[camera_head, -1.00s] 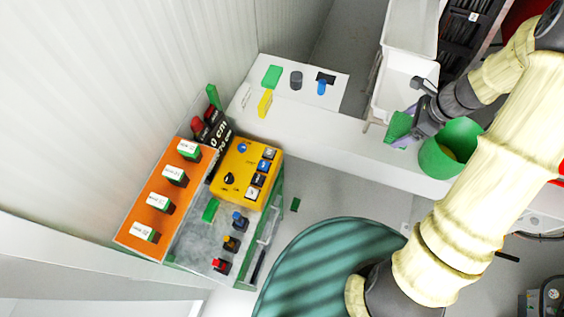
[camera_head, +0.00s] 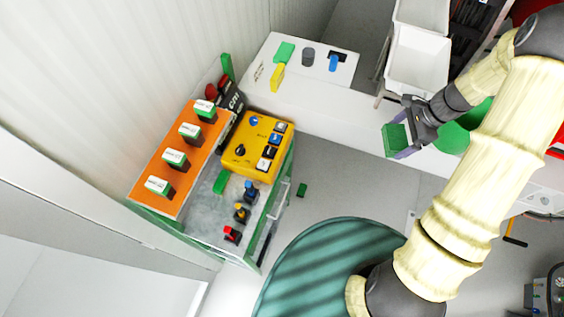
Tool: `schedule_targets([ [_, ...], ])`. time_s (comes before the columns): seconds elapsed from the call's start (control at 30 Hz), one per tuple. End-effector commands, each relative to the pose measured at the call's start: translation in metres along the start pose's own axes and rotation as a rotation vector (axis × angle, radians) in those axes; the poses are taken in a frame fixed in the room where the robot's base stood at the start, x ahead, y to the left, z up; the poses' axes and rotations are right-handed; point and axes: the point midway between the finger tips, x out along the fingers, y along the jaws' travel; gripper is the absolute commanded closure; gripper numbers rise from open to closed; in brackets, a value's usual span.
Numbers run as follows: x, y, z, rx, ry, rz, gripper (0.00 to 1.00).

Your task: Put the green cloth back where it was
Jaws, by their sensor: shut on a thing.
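My gripper (camera_head: 408,138) is shut on a green piece (camera_head: 394,137), which looks like the green cloth, and holds it above the edge of the white counter or just past it. The exact height cannot be told. Another green block-like piece (camera_head: 284,51) lies on a white sheet on the counter, beside a yellow piece (camera_head: 277,77). A further green piece (camera_head: 221,181) lies on the grey top of the workbench, beside the yellow control box (camera_head: 257,145). A green bucket (camera_head: 453,138) stands behind my gripper, partly hidden by my arm.
The workbench carries an orange panel (camera_head: 153,161) with labelled blocks, plus red, amber and blue buttons. A grey cylinder (camera_head: 308,56) and a blue item (camera_head: 334,63) lie on the sheet. White bins (camera_head: 420,55) stand at the back. A small green piece (camera_head: 302,190) lies on clear grey floor.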

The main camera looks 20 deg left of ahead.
Motion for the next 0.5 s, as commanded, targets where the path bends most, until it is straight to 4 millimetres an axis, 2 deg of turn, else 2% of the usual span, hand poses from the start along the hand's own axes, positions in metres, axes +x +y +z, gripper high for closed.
schedule_targets([
  [0.03,0.014,0.0,-0.005,-0.036,-0.001,0.017,0.33],
  [0.17,0.038,0.002,-0.016,-0.147,-0.002,0.064,0.33],
  [0.33,0.081,0.003,-0.033,-0.336,-0.002,0.141,0.33],
  [0.47,0.131,0.007,-0.053,-0.549,-0.004,0.231,0.33],
  [0.5,0.15,0.008,-0.06,-0.63,-0.004,0.265,0.33],
])
